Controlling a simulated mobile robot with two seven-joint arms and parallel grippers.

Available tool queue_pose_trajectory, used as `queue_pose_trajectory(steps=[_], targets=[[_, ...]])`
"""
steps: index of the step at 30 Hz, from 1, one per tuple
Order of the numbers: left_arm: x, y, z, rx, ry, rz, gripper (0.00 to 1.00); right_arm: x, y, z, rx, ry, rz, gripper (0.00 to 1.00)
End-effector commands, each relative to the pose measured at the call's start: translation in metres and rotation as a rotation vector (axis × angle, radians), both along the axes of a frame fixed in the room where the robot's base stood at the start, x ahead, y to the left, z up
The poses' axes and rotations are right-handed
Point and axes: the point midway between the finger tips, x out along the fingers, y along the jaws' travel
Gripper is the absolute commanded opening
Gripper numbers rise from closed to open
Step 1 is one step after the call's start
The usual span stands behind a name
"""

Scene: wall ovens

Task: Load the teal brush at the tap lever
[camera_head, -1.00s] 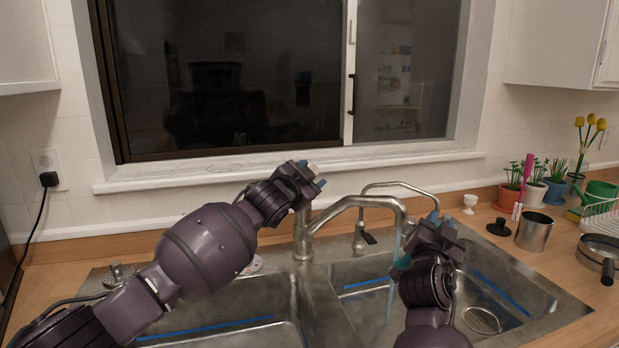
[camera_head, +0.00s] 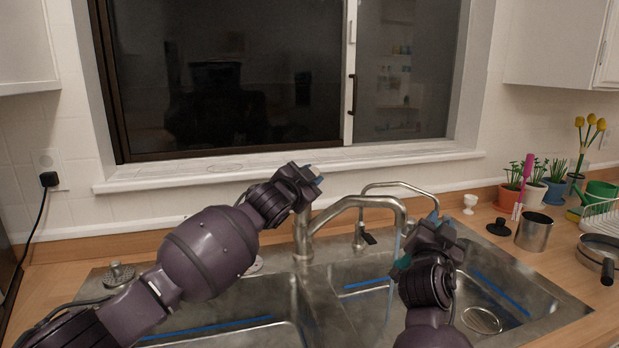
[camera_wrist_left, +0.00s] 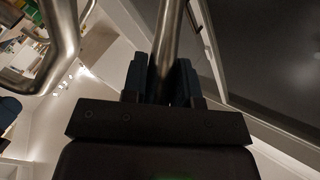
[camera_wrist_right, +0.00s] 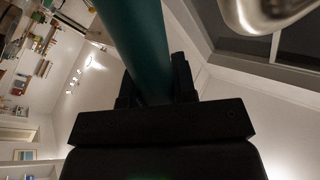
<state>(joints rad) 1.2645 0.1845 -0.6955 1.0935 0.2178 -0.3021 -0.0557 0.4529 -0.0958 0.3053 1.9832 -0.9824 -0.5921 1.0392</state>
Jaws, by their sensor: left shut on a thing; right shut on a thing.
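The teal brush (camera_head: 402,262) shows only as a small teal patch beside my right gripper (camera_head: 436,222), below the tap spout. In the right wrist view its thick teal handle (camera_wrist_right: 140,45) runs between the fingers, which are shut on it. The brush's head is hidden. The metal tap (camera_head: 358,202) arches over the sink divider toward the right basin. My left gripper (camera_head: 312,177) is at the top of the tap's base. In the left wrist view its fingers are shut around the metal tap lever (camera_wrist_left: 171,35). A faint pale streak below the spout may be water.
A thinner second faucet (camera_head: 400,186) stands behind the spout. The double sink (camera_head: 540,292) lies below both arms. On the right counter are a metal cup (camera_head: 534,232), a black stopper (camera_head: 498,227), potted plants (camera_head: 532,190) and a pan (camera_head: 600,252). The window sill (camera_head: 220,174) is behind.

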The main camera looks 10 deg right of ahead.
Motion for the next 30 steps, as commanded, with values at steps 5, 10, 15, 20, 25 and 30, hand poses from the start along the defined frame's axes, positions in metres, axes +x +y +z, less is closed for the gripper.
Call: queue_pose_trajectory(steps=[5,10,15,20,25,30], targets=[[-0.0044,-0.0007,-0.0056,0.002,-0.072,-0.001,0.0,0.0,0.0001,0.0001,0.0,0.0,0.0,0.02],[-0.0064,-0.0008,-0.0072,0.006,-0.108,-0.001,0.0,0.0,0.0001,0.0001,0.0,0.0,0.0,0.02],[-0.0065,-0.0007,-0.0075,0.009,-0.111,-0.001,0.0,0.0,0.0001,0.0001,0.0,0.0,0.0,0.02],[-0.0064,-0.0007,-0.0079,0.01,-0.111,-0.001,0.36,0.0,0.0,0.0,0.0,0.0,0.0,0.02],[-0.0063,-0.0005,-0.0078,0.01,-0.11,-0.001,0.53,0.0,0.0001,0.0,0.0,0.0,0.0,0.02],[-0.0062,-0.0004,-0.0077,0.008,-0.109,0.0,0.53,0.0,0.0001,0.0001,0.0,0.0,0.0,0.02]])
